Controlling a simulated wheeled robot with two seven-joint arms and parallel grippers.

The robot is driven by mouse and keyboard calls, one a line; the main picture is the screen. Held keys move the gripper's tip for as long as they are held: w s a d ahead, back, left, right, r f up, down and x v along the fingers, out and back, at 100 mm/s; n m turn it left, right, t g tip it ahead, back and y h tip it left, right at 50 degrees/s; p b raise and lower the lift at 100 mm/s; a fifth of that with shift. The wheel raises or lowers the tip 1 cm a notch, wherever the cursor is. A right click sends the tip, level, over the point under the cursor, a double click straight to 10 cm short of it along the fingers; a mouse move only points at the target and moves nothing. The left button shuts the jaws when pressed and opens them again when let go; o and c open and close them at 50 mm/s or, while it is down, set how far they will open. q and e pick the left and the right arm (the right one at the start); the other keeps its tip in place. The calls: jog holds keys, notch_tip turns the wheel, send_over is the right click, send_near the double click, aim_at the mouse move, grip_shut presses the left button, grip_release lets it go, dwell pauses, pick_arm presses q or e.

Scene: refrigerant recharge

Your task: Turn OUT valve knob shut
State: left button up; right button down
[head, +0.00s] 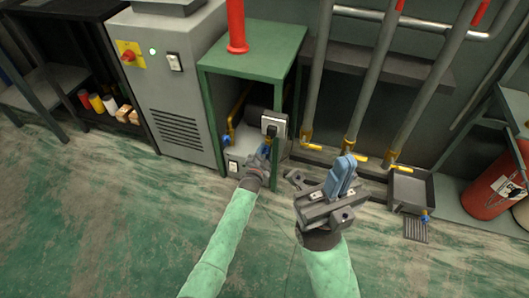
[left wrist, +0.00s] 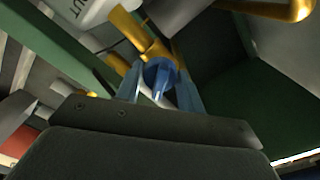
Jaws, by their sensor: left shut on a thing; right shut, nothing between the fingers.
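The blue OUT valve knob (left wrist: 160,73) sits on a brass valve fitting (left wrist: 142,36) in the left wrist view, near a pale panel marked "OUT" (left wrist: 80,8). My left gripper (left wrist: 160,90) is shut on this knob, with a blue finger on either side of it. In the head view the left gripper (head: 264,153) reaches to the machine (head: 243,150) under the green stand, and the knob in its grip is hard to make out there. My right gripper (head: 346,164) is shut and empty, held above the floor to the right of the stand.
The green stand (head: 262,48) has a leg close to the left gripper, with a red cylinder (head: 236,25) on top. Another blue knob (head: 226,140) shows left of the machine. Pipes with yellow-handled valves (head: 352,152) and a grey tray (head: 410,188) stand at right. Front floor is clear.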

pick_arm(q)
jog(key=shift+f, duration=0.1)
jog(key=o, duration=1)
jog(key=shift+c, duration=0.2)
